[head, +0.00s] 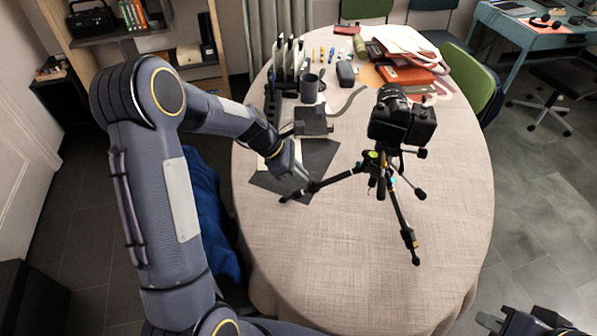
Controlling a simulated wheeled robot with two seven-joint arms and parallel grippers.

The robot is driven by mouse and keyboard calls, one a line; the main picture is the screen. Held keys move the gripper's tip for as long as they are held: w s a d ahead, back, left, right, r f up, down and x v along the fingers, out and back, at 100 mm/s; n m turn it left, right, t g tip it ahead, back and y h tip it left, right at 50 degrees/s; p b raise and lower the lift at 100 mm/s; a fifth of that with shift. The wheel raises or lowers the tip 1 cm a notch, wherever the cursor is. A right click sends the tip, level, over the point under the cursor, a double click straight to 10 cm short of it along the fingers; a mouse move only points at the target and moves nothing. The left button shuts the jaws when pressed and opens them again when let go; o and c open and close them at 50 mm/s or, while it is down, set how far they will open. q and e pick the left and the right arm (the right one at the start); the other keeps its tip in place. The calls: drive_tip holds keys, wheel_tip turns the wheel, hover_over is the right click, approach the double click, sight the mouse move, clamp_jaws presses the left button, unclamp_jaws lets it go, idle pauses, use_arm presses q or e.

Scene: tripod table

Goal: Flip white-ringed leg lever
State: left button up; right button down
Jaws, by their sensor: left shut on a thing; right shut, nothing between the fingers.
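A black camera (403,118) is mounted on a black tripod (380,165) that stands on the table with its legs spread. One leg (340,177) points left, one leg (405,232) comes toward me, and another leg (410,187) points right. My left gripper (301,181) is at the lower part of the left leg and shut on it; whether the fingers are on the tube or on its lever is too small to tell. The white ring cannot be made out clearly. My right gripper (530,322) is shut and empty at the lower right, away from the tripod.
The oval table (340,260) has a beige cloth and is clear at the front. Dark sheets (318,158) lie under my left gripper. Behind are a dark mug (309,90), an upright rack (285,65) and red folders (405,75). A green chair (468,75) stands at right.

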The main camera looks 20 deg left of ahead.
use_arm(q)
drive_tip(key=shift+d+r, duration=0.1)
clamp_jaws()
drive_tip(key=shift+w+d+r+p, duration=0.15)
drive_tip(key=shift+d+p, duration=0.1)
drive_tip(key=shift+p, duration=0.1)
drive_tip(key=shift+o, duration=1)
unclamp_jaws()
drive_tip(key=shift+a, duration=0.1)
drive_tip(key=shift+p+v, duration=2.05)
drive_tip(key=shift+v, duration=0.9)
